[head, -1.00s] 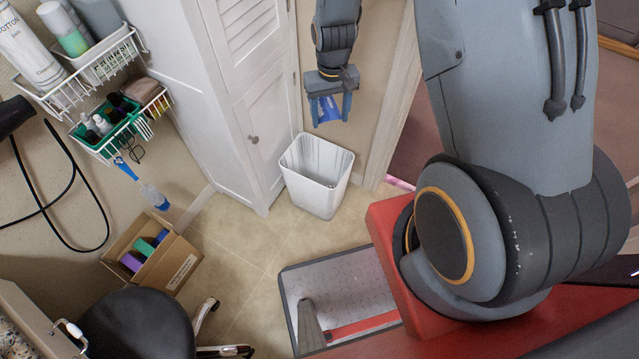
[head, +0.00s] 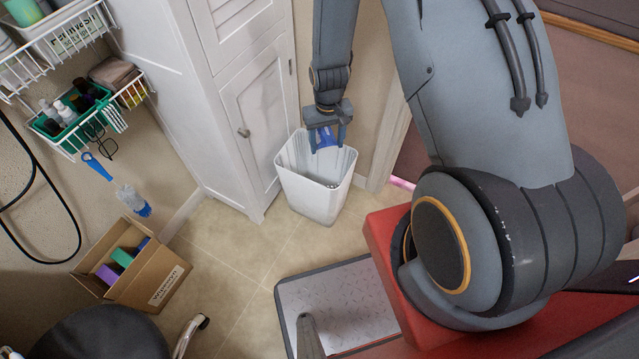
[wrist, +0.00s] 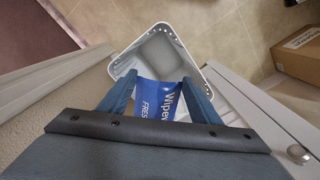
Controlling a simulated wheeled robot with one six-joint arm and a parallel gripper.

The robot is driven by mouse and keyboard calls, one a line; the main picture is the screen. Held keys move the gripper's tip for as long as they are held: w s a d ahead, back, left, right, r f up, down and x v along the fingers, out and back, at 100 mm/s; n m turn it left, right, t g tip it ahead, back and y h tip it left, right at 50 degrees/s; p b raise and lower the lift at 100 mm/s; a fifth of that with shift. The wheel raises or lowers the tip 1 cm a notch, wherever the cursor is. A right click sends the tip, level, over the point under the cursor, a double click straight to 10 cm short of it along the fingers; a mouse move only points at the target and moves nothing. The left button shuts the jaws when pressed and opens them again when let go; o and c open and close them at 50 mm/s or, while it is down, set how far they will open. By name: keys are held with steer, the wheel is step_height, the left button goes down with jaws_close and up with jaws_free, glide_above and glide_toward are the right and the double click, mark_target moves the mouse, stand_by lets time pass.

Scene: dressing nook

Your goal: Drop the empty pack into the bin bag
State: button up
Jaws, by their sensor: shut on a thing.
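My gripper (head: 325,138) is shut on a blue pack with white lettering, the empty pack (head: 322,136). In the wrist view the pack (wrist: 159,98) hangs between the two blue fingers, and "FRESH" and "Wipes"-like lettering is partly readable. The bin (head: 313,196) is a white open-topped container on the floor, with a pale liner showing inside. In the wrist view the bin's rim (wrist: 176,31) shows beyond the pack. The gripper and pack are over the bin's opening, near its back rim in the head view. The exact height above the rim is hard to tell.
A white cabinet (head: 262,125) stands close to the bin's left, and a wall and door frame are behind and right. A cardboard box (head: 150,291) with coloured items sits on the floor at left. A black stool (head: 105,335) is at lower left. Floor between is clear.

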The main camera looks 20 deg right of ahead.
step_height(320, 180, down, 6)
steer(key=b, duration=0.4)
steer(key=shift+r, duration=0.25)
steer(key=o, duration=1.1)
steer(key=shift+r+p, duration=0.35)
steer(key=shift+r, duration=3.55)
